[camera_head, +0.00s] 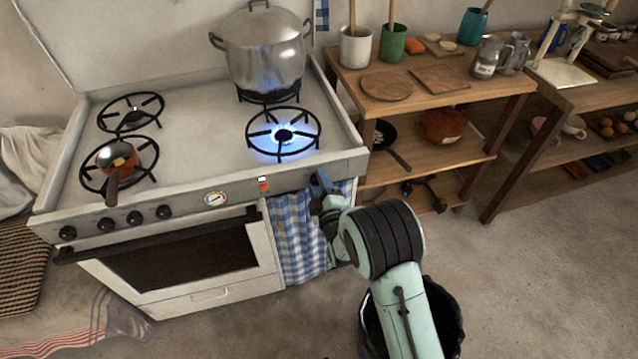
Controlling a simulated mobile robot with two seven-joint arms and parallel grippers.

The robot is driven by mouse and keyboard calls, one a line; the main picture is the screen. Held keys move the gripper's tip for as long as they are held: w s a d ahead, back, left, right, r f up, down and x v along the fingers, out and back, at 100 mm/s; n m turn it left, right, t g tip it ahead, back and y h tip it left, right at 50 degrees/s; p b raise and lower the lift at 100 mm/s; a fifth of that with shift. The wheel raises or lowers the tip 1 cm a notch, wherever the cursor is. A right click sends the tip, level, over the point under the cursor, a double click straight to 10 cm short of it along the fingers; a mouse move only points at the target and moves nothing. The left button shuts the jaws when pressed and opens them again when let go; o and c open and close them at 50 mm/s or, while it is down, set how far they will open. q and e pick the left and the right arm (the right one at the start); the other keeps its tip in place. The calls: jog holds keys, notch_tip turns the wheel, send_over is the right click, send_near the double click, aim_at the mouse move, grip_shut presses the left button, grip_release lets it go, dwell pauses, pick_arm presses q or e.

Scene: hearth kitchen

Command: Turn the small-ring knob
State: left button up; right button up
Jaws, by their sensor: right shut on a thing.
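The white stove has a front panel (240,193) with several black knobs (134,217) at its left part. My right gripper (318,182) is at the right end of this panel, shut on a knob there. The gripper's fingers hide that knob, so its angle cannot be told. A blue flame burns in the front right ring (284,135). The front left ring (93,178) and back left ring (130,112) show no flame. My left gripper is not in view.
A big lidded pot (265,55) stands on the back right ring. A small copper pan (116,160) sits on the front left ring, its handle over the front edge. A checked towel (298,240) hangs below the panel. Wooden shelves (440,90) stand to the right.

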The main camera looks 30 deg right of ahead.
jog(key=shift+n, duration=0.3)
jog(key=o, duration=1.1)
jog(key=shift+c, duration=0.2)
jog(key=v, duration=1.3)
jog(key=shift+s, duration=0.25)
